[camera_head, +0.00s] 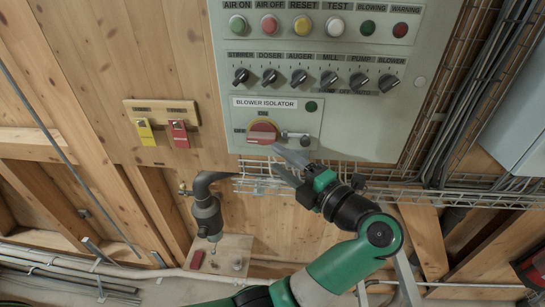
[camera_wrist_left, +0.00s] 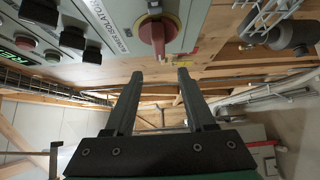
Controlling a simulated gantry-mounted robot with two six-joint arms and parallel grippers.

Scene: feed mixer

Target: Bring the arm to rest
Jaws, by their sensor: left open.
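My left gripper (camera_head: 277,158) is at the end of the green and black arm, just below the blower isolator on the grey control panel (camera_head: 345,18). In the left wrist view the two fingers (camera_wrist_left: 159,75) are spread apart with nothing between them. The red isolator knob (camera_head: 262,132), on a yellow plate, is just above the fingertips in the head view. The knob also shows in the left wrist view (camera_wrist_left: 155,32), beyond the tips, and looks clear of them. A small hasp-like metal piece (camera_head: 296,136) sits right of the knob. My right gripper is not in view.
Selector switches (camera_head: 299,77) and coloured buttons line the panel above. A yellow tag (camera_head: 145,133) and a red tag (camera_head: 179,134) hang on a wooden board at left. A grey elbow fitting (camera_head: 207,213) stands below. Wire cable tray (camera_head: 470,196) runs along the right.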

